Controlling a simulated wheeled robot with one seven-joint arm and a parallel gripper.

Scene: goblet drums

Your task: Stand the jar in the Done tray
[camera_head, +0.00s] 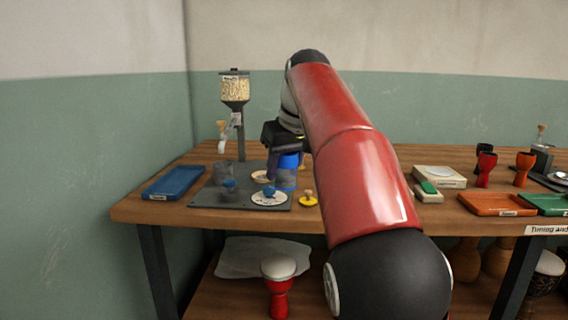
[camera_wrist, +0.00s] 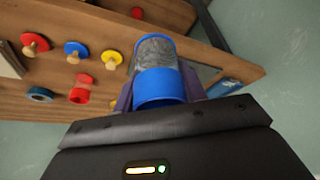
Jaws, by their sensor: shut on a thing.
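The jar (camera_head: 286,178) is a clear cylinder with a blue end, and it hangs below my gripper (camera_head: 285,148) over the table's left part. In the wrist view the jar (camera_wrist: 157,55) shows a grey content behind clear walls, with its blue end (camera_wrist: 159,88) between the fingers. My gripper (camera_wrist: 158,92) is shut on it. From the head view I cannot tell its exact height above the dark board. A blue tray (camera_head: 173,182) lies at the left, with orange (camera_head: 496,204) and green (camera_head: 551,205) trays at the right. Their labels are too small to read.
A dark board (camera_head: 215,196) with a grain dispenser (camera_head: 235,92) stands at the left. Small knobbed pieces, including a yellow one (camera_head: 308,199), are near the jar. Red (camera_head: 486,168) and orange (camera_head: 524,167) goblet drums stand behind the right trays. My arm hides the table's middle.

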